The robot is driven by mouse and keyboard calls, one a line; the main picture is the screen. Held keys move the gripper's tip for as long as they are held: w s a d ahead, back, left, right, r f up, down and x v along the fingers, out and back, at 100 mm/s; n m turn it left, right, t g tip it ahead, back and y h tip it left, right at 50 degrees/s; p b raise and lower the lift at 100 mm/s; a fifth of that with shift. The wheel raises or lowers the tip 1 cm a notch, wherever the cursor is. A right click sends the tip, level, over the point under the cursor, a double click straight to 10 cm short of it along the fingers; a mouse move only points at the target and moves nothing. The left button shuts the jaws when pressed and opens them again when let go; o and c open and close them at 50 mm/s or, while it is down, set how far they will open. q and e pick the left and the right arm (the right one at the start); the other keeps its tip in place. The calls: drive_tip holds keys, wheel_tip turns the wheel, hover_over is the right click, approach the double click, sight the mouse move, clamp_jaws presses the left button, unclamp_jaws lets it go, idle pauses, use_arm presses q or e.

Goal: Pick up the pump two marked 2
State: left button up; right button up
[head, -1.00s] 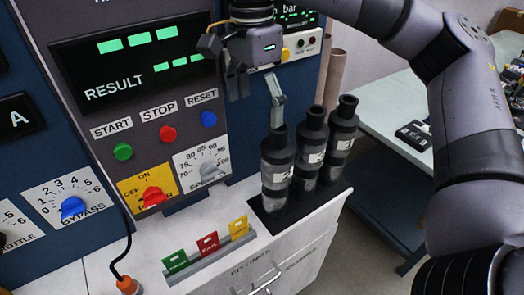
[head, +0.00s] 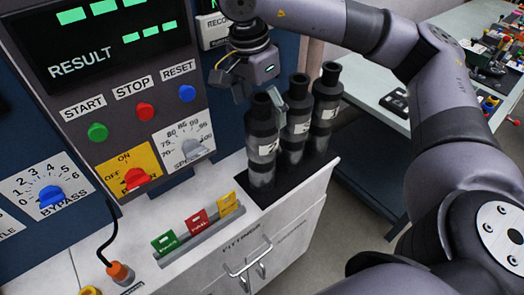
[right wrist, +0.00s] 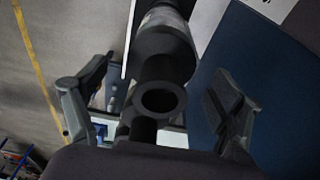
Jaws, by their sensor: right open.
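Three dark pump tubes with white labels stand upright in a black holder on the white cabinet. The front-left pump, whose label looks like a 2 (head: 262,150), is nearest my right gripper (head: 257,98). That gripper is open, with its fingers apart around the level of this pump's neck. In the right wrist view, a pump's round dark top (right wrist: 160,98) lies between the two spread fingers, with clear space on both sides. No grip on it is visible. My left gripper is not in view.
The other two pumps, a middle one (head: 297,125) and a right one (head: 326,110), stand close beside. The control panel with knobs (head: 185,92) rises to the left. A rack of coloured tags (head: 197,222) lies in front. A table (head: 378,95) is behind right.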

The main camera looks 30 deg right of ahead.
sight(264, 123)
drive_tip(key=f+p, duration=0.1)
drive_tip(key=f, duration=0.1)
drive_tip(key=d+f, duration=0.1)
drive_tip(key=f, duration=0.1)
drive_tip(key=shift+w+f+p, duration=0.1)
drive_tip(key=shift+p, duration=0.25)
drive_tip(key=shift+f, duration=0.55)
drive_tip(key=shift+c, duration=0.6)
drive_tip(key=c, duration=1.8)
drive_tip(key=shift+w+r, duration=0.15)
drive_tip(key=shift+r, duration=0.05)
drive_tip(key=shift+c, duration=0.4)
